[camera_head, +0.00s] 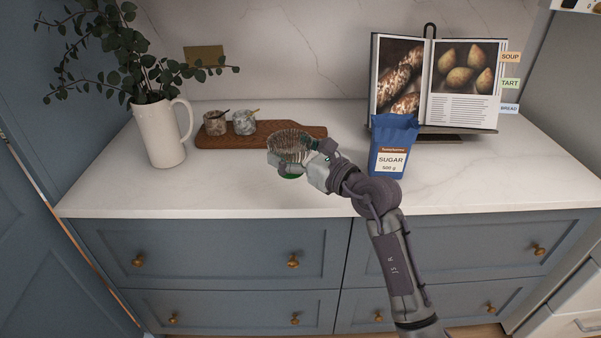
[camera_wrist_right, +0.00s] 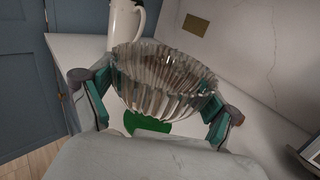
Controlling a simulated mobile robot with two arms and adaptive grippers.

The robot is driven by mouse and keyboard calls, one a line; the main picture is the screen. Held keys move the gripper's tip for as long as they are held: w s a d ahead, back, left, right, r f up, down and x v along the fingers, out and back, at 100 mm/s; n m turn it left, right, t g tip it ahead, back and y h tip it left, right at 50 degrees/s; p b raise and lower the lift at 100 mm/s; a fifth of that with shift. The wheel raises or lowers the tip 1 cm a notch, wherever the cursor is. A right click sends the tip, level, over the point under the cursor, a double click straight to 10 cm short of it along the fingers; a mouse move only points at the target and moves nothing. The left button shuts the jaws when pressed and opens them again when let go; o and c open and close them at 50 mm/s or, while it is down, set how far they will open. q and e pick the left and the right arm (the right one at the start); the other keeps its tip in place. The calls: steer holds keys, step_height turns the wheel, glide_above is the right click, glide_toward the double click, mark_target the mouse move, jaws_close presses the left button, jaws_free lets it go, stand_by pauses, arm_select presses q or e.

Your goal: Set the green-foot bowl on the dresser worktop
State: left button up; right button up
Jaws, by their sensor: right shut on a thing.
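The green-foot bowl (camera_head: 290,143) is ribbed clear glass with a green foot. My right gripper (camera_head: 302,160) is shut on it, and the bowl is upright over the middle of the pale dresser worktop (camera_head: 229,190). In the right wrist view the bowl (camera_wrist_right: 160,78) sits between the two fingers of the right gripper (camera_wrist_right: 160,112), its green foot below. I cannot tell whether the foot touches the worktop. My left gripper is not in view.
A wooden board (camera_head: 221,137) with two small pots lies behind the bowl. A white jug (camera_head: 162,140) with leafy stems stands at left. A blue sugar bag (camera_head: 393,146) stands right of my gripper, before an open cookbook (camera_head: 461,81). The front left worktop is clear.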

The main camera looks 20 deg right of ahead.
steer(key=w+d+f, duration=0.1)
steer(key=w+f, duration=0.1)
steer(key=w+d+f+b, duration=0.1)
steer(key=w+f, duration=0.1)
steer(key=f, duration=0.1)
steer(key=w+d+f, duration=0.2)
steer(key=shift+w+f+b, duration=0.15)
steer(key=shift+f+b, duration=0.15)
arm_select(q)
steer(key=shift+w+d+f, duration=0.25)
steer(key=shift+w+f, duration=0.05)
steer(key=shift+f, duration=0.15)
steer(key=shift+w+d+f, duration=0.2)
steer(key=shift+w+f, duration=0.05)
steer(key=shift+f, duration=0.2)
arm_select(e)
steer(key=shift+f, duration=0.45)
steer(key=shift+f, duration=0.25)
steer(key=o, duration=1)
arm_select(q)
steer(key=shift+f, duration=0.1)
arm_select(e)
steer(key=shift+o, duration=0.2)
steer(key=shift+r, duration=0.1)
